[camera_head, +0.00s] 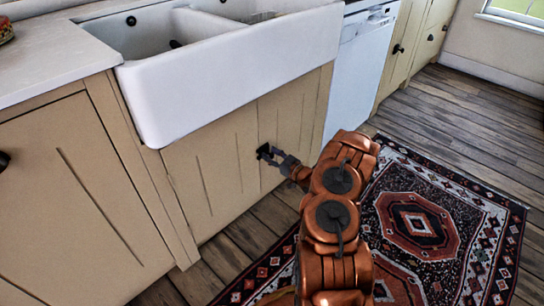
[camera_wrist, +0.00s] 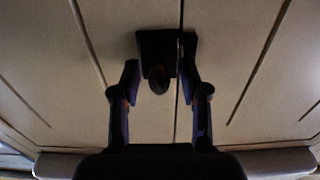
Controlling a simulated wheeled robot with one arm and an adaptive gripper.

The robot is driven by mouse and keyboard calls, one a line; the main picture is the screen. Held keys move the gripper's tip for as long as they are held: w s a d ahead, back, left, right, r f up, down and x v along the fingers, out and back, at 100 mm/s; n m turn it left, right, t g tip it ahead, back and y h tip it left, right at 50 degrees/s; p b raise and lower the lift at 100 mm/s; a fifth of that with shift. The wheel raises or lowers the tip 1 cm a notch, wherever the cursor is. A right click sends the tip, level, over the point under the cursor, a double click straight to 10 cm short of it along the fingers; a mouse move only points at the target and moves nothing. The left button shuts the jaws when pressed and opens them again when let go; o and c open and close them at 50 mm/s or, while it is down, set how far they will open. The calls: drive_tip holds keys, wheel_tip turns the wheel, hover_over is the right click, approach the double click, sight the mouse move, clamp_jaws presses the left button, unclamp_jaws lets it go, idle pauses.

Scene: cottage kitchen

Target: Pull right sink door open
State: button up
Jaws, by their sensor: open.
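The right sink door (camera_head: 298,112) is a beige panel under the white sink, and it looks closed, level with the left sink door (camera_head: 205,172). Dark hardware (camera_head: 264,151) sits by the seam between the two doors. My gripper (camera_head: 276,156) is open right at this hardware in the head view. I cannot tell whether either finger touches the knob. The dark mounts lie close to the vertical seam, and the right finger partly covers them.
The white sink (camera_head: 230,75) juts out above the doors. A white dishwasher (camera_head: 355,70) stands to the right. A patterned rug (camera_head: 480,225) covers wooden floor in front, which is clear apart from my arm. Another beige cabinet (camera_head: 75,190) is at left.

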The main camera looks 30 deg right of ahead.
clamp_jaws()
idle(0.3)
idle(0.4)
